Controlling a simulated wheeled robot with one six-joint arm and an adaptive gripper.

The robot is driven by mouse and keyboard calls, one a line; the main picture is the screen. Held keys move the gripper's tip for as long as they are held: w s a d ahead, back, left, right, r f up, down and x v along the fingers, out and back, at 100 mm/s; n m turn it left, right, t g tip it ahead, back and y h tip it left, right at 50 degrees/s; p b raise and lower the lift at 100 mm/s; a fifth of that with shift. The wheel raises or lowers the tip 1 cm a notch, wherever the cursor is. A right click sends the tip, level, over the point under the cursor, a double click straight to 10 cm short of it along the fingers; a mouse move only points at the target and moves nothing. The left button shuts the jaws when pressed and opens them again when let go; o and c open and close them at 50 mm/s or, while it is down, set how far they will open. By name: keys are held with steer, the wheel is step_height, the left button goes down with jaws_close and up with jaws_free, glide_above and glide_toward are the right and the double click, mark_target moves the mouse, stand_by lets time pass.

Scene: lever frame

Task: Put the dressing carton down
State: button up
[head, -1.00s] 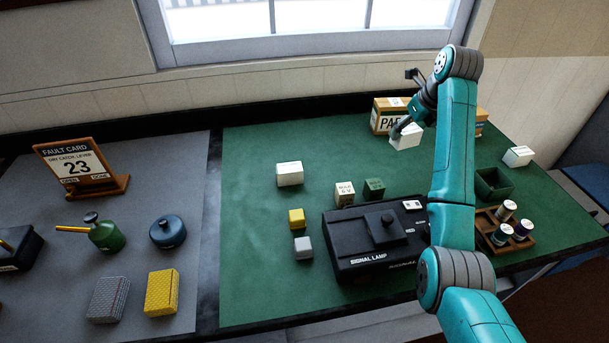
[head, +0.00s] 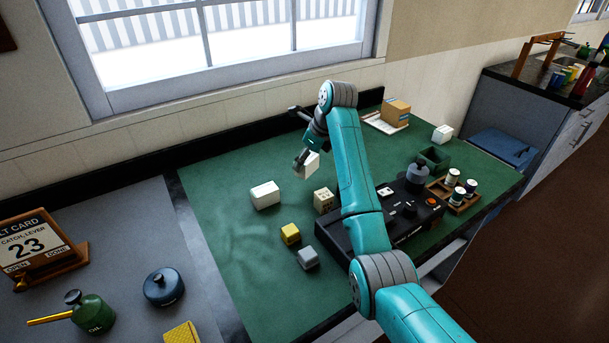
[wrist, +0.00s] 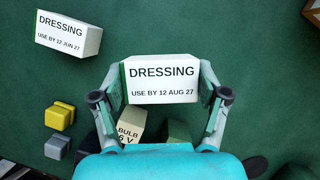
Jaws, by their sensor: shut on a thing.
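My gripper (head: 305,163) is shut on a white dressing carton (head: 312,166). In the wrist view the held carton (wrist: 160,83) sits between both fingers, its label reading "USE BY 12 AUG 27". It appears to be above the green mat (head: 225,235), but the height is hard to tell. A second dressing carton (head: 265,195), labelled "USE BY 12 JUN 27" in the wrist view (wrist: 68,33), lies on the mat to the left of the held one.
The bulb box (head: 324,201) stands just below the held carton in the picture. A yellow block (head: 290,234) and a grey block (head: 308,258) lie nearer. Bare mat lies left of the second carton.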

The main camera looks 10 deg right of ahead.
mark_target(307, 172)
steer(key=shift+d+f, duration=0.1)
steer(key=shift+f, duration=2.5)
steer(key=shift+f, duration=0.15)
steer(key=o, duration=1)
steer(key=shift+o, duration=0.2)
